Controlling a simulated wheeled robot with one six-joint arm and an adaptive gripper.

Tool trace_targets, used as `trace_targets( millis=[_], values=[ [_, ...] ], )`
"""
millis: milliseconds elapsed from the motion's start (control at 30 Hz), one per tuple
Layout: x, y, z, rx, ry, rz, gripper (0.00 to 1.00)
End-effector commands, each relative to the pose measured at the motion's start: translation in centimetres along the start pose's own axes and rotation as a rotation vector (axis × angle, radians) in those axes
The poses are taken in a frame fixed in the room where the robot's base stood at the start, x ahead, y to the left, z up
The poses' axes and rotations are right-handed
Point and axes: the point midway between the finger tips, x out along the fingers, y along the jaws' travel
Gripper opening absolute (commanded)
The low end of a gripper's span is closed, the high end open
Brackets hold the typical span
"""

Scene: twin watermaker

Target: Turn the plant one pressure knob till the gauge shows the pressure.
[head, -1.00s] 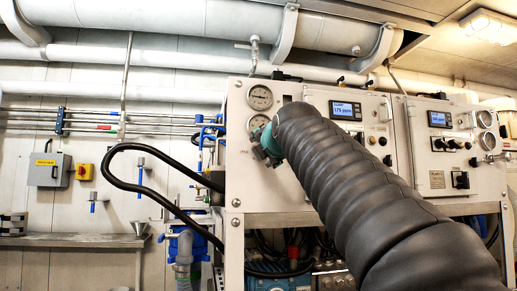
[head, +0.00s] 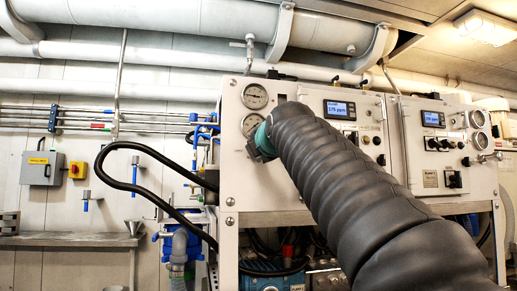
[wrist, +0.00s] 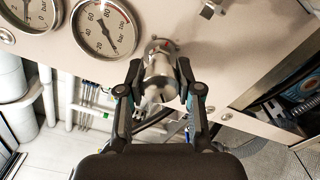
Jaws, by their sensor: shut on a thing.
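The pressure knob (wrist: 160,72) is a silvery metal cylinder on the panel in the wrist view. My gripper (wrist: 160,80) is shut on it, one dark finger on each side. A round gauge with a bar scale (wrist: 104,28) sits just left of the knob; its dark needle shows, but I cannot read it exactly. A second gauge (wrist: 33,12) is cut by the top left edge. In the head view the plant one panel (head: 235,180) carries an upper gauge (head: 255,96) and a lower gauge (head: 249,125). My arm hides the knob there.
A lit display (head: 340,109) is on the plant one panel. A second panel (head: 430,180) stands to the right. A black hose (head: 102,165) loops out at the left. Pipes run overhead, and a metal bench (head: 70,239) stands at the left wall.

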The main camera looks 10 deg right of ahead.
Motion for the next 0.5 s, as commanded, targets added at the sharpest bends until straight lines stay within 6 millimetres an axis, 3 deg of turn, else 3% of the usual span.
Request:
trace_targets(
  millis=[500],
  values=[
    [-0.03, 0.18, 0.08, 0.441, 0.0, 0.001, 0.0]
  ],
)
